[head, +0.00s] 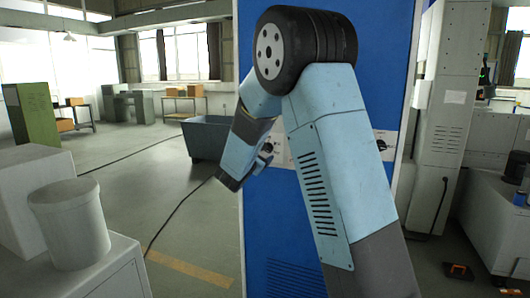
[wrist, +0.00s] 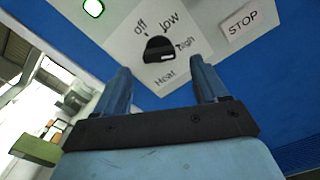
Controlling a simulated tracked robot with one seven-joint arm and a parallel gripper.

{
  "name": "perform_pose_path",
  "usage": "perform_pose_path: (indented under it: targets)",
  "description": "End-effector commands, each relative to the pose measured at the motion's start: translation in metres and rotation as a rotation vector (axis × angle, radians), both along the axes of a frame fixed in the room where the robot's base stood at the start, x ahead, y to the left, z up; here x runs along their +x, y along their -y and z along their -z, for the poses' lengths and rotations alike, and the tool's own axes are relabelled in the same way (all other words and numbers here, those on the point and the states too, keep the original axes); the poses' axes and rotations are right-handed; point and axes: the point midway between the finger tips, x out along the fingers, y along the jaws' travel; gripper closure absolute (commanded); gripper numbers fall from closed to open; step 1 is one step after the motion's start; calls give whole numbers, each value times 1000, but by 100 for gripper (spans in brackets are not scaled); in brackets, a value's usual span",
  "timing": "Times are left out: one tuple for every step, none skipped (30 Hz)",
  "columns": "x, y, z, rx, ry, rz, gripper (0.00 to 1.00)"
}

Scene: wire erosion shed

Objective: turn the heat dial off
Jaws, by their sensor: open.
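The heat dial (wrist: 158,48) is a black knob on a white label plate (wrist: 130,45) marked off, low, high and Heat, in the wrist view. Its small white mark is on the right side of the knob and appears to face the high label, away from off. My gripper (wrist: 160,72) is open and empty, with its two blue fingers apart just below the dial in that view. They do not appear to touch it. In the head view my gripper (head: 264,158) is beside the blue cabinet's panel, and my arm hides part of that panel.
A STOP label (wrist: 240,22) is right of the dial, and a green-rimmed white light (wrist: 93,7) is at upper left. The blue cabinet (head: 262,225) carries another black knob (head: 381,144). A white bucket (head: 70,224) stands at left. Open floor lies between them.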

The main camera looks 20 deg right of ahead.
Motion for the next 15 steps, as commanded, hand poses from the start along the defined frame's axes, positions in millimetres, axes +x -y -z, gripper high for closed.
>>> perform_pose_path:
  targets:
    - [7, 5, 0, 0, 0, 1, 28]
    - [11, 8, 0, 0, 0, 1, 28]
    - [16, 12, 1, 1, -1, 2, 28]
    - [19, 14, 1, 1, -1, 2, 28]
    - [22, 16, 0, 0, 0, 1, 28]
    - [26, 19, 0, 0, 0, 1, 28]
    - [28, 20, 0, 0, 0, 0, 28]
    - [30, 22, 0, 0, 0, 0, 28]
    - [32, 23, 0, 0, 0, 0, 28]
    - [34, 24, 0, 0, 0, 0, 28]
    - [35, 25, 0, 0, 0, 0, 28]
    - [36, 26, 0, 0, 0, 0, 28]
    - [37, 27, 0, 0, 0, 0, 28]
    - [37, 27, 0, 0, 0, 0, 28]
    - [38, 27, 0, 0, 0, 0, 28]
